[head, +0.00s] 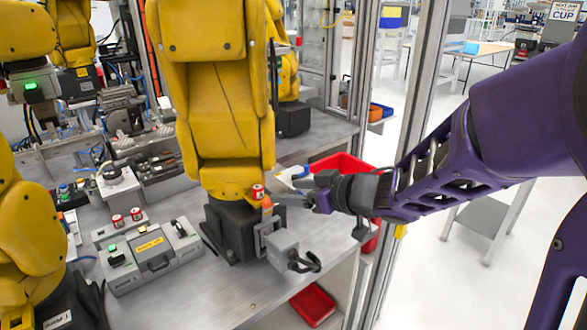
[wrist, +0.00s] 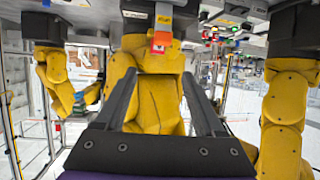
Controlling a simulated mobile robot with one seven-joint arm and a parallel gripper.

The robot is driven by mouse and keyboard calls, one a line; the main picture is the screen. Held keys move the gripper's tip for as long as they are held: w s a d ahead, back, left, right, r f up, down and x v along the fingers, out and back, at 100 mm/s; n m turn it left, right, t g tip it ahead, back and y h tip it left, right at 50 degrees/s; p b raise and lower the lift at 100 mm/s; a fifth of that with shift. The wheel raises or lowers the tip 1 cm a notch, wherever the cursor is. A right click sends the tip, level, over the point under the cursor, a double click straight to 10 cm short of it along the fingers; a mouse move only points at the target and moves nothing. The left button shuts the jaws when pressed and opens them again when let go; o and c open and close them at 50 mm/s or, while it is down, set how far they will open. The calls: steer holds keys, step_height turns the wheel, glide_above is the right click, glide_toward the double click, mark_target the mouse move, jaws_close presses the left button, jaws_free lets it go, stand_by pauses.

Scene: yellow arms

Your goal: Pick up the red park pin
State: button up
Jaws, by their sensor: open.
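The red park pin (head: 257,191), a small red cylinder with a white mark, stands on an orange piece (head: 266,204) at the foot of the large middle yellow arm. In the wrist view, which looks upside down, the red pin (wrist: 161,42) shows below the orange piece, near the top centre. My gripper (head: 284,187) comes in from the right in the head view, close beside the pin. In the wrist view my gripper (wrist: 161,82) has its two fingers wide apart, with nothing between them. The pin lies beyond the fingertips, roughly centred between them.
The middle yellow arm (head: 215,100) rises right behind the pin. A grey box (head: 280,247) with a black cable sits in front on the metal bench (head: 190,285). A red bin (head: 345,163) is behind my gripper.

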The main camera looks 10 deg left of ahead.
mark_target(262, 191)
steer(key=b+x, duration=0.2)
steer(key=x, duration=0.1)
steer(key=b+x, duration=0.2)
steer(key=x, duration=0.1)
steer(key=b+x, duration=0.3)
steer(key=shift+w+f, duration=0.3)
steer(key=shift+f, duration=0.25)
steer(key=shift+w+a, duration=0.15)
steer(key=shift+a, duration=0.05)
steer(key=shift+r, duration=0.1)
jaws_close()
